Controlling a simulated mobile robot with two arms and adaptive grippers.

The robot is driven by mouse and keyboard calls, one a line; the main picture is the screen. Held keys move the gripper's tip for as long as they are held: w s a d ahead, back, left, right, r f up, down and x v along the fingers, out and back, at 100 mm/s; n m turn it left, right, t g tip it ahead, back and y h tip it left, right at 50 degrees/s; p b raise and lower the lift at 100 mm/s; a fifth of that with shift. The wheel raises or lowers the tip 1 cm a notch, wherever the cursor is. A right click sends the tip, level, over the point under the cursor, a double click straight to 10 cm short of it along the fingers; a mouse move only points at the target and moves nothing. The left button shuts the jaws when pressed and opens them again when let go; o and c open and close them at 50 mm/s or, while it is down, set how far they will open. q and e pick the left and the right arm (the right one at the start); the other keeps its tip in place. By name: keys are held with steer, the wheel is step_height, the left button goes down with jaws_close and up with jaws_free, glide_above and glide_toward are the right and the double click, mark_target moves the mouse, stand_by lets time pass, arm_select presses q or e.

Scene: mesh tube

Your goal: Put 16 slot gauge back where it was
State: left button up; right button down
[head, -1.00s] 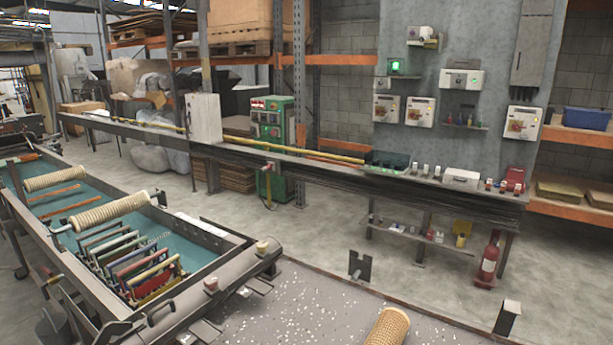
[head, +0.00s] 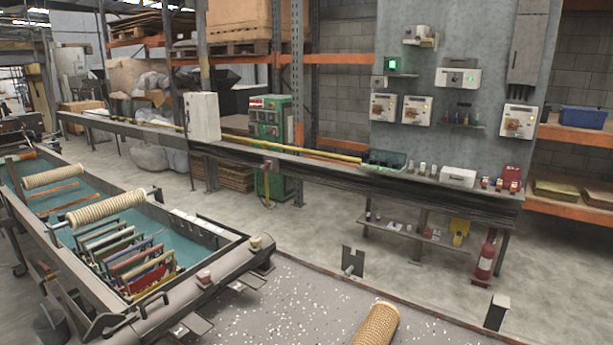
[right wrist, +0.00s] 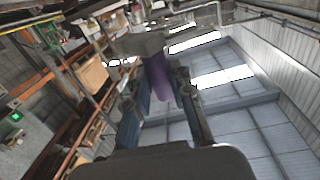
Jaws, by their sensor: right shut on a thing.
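In the right wrist view my right gripper (right wrist: 162,88) is shut on a purple piece (right wrist: 158,78) with a grey part (right wrist: 138,44) at its far end. It is held up, with roof and wall panels behind it. I cannot read any marking on it, so I cannot tell if it is the 16 slot gauge. In the head view several coloured plates (head: 128,252) stand in a row in the teal-lined trough at the left. Neither gripper shows in the head view, and my left gripper is in no view.
Tan mesh rolls (head: 105,210) lie across the trough. Another tan roll (head: 377,325) lies on the speckled surface in front. A red extinguisher (head: 486,262) stands at the right.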

steer(key=s+d+f+m+t+h+b, duration=0.1)
steer(key=s+d+f+m+t+h, duration=0.2)
steer(key=d+h, duration=0.4)
steer(key=s+d+f+m+t+h+b, duration=0.2)
steer(key=s+d+f+m+t+h, duration=0.1)
steer(key=d, duration=0.8)
step_height(320, 180, down, 3)
steer(key=s+m+h, duration=0.1)
steer(key=m+h, duration=0.2)
steer(key=m, duration=0.1)
steer(key=shift+r+h+b, duration=0.2)
steer(key=shift+h+b, duration=0.1)
steer(key=shift+h, duration=0.1)
steer(key=w+a+r+n+g+y, duration=0.2)
steer(key=w+a+n+g+y, duration=0.2)
steer(key=a+n+y, duration=0.2)
steer(key=w+a+r+n+g+y, duration=0.3)
steer(key=a+n+g+y, duration=0.2)
steer(key=a+y, duration=0.4)
steer(key=shift+w+a+n+y, duration=0.4)
steer(key=shift+a+n, duration=0.4)
steer(key=shift+a, duration=0.15)
steer(key=shift+n+g+y, duration=0.3)
steer(key=shift+n+g, duration=0.1)
steer(key=shift+g, duration=0.2)
